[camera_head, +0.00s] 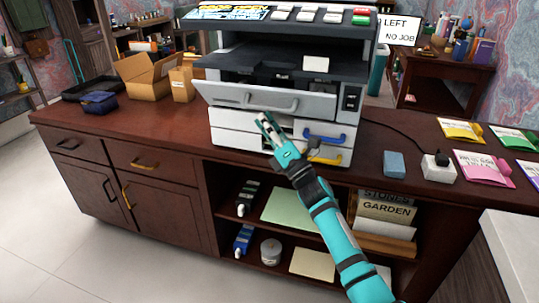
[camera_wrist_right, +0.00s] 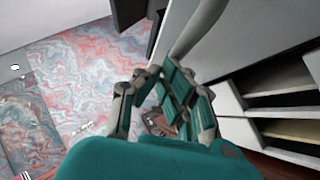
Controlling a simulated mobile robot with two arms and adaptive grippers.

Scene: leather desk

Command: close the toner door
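The toner door (camera_head: 240,96) is a light grey panel with a bar handle (camera_head: 272,103) on the front of the printer (camera_head: 290,60). It is swung out and tilted at its top, with a dark opening behind it. My right gripper (camera_head: 265,119) is just below the door's handle, in front of the lower drawers. Contact with the door cannot be told. In the right wrist view its fingers (camera_wrist_right: 158,80) come close together at the tips, with nothing clearly held. The pale door panel (camera_wrist_right: 275,35) fills the upper right there. My left gripper is out of view.
Lower drawers have a blue handle (camera_head: 324,138) and a yellow handle (camera_head: 326,157). A blue box (camera_head: 394,164) and a white socket block (camera_head: 437,168) with a cable lie right of the printer. An open cardboard box (camera_head: 150,77) stands left on the desk (camera_head: 180,125).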

